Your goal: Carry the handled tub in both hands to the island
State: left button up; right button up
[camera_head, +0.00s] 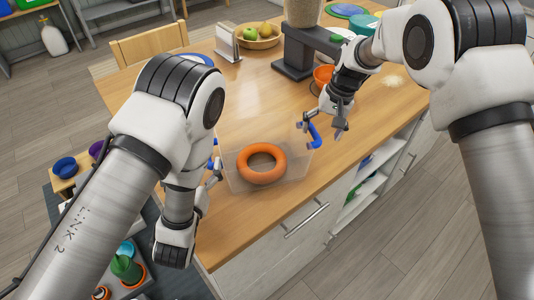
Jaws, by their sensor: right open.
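A clear tub (298,164) with blue handles stands on the wooden counter and holds an orange ring (262,164). My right gripper (322,131) is open at the tub's right side, its fingers on either side of the blue right handle (315,136). I cannot tell whether the fingers touch the handle. My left gripper (213,173) is beside the tub's left wall, partly hidden by my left arm. Its finger opening is not clear. Only a bit of blue from the left handle shows near it.
The wooden counter (245,105) bears a fruit bowl (258,37), a small white sign (227,44), a dark dispenser stand (295,55) and an orange bowl (323,76) behind the tub. Drawers and open shelves (365,183) are below the front edge. Bowls and a plant stand low at the left.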

notch_tip(320, 180, up, 7)
jog(key=d, duration=0.1)
jog(key=shift+d, duration=0.15)
jog(key=shift+f, duration=0.1)
pick_arm(q)
jog(key=o, duration=0.4)
notch_tip(320, 180, up, 8)
jog(key=p, duration=0.4)
jog(key=shift+p, duration=0.3)
pick_arm(e)
notch_tip(320, 180, up, 5)
jog(key=shift+s+f, duration=0.1)
jog(key=shift+f, duration=0.1)
